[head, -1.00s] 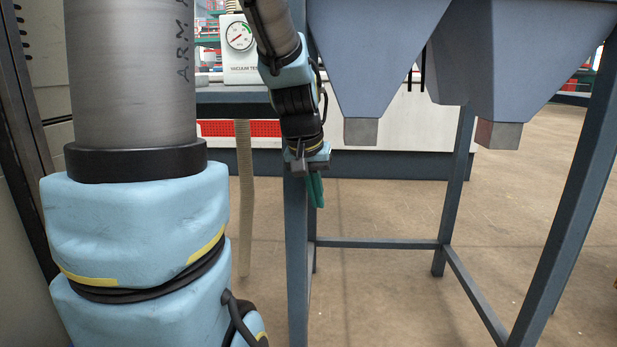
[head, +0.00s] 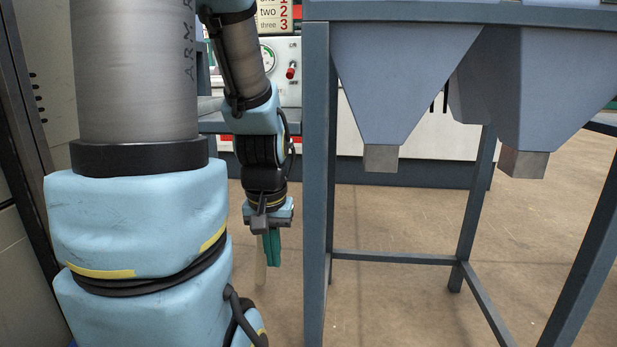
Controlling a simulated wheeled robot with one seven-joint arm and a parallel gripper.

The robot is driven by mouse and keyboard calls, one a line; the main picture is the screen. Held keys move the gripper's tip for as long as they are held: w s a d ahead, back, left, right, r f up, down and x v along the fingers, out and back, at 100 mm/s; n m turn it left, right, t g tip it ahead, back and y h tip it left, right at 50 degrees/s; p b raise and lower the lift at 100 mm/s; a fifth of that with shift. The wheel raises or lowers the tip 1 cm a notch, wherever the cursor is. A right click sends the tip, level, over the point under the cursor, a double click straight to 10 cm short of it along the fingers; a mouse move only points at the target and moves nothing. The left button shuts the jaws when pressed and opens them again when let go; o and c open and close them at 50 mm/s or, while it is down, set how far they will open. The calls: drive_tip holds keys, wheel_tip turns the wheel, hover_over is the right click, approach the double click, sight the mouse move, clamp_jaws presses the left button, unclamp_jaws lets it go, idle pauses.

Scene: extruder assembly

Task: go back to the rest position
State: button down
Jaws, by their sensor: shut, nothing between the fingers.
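My gripper (head: 271,249) hangs from my arm near the middle left of the head view, with its green fingers pointing down. The fingers are together and hold nothing. It is in the air over the brown floor, left of the front leg of the blue-grey hopper frame (head: 317,230), with a gap between them in the picture.
Two grey hoppers (head: 400,80) with square metal outlets sit in the frame at the right. A panel with a gauge and a red switch (head: 291,70) stands behind my arm. A dark cabinet edge (head: 28,130) is at far left. Bare floor (head: 390,300) shows below the hoppers.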

wheel_tip(320, 180, up, 22)
drive_tip(key=p, duration=2)
drive_tip(key=shift+f, duration=0.1)
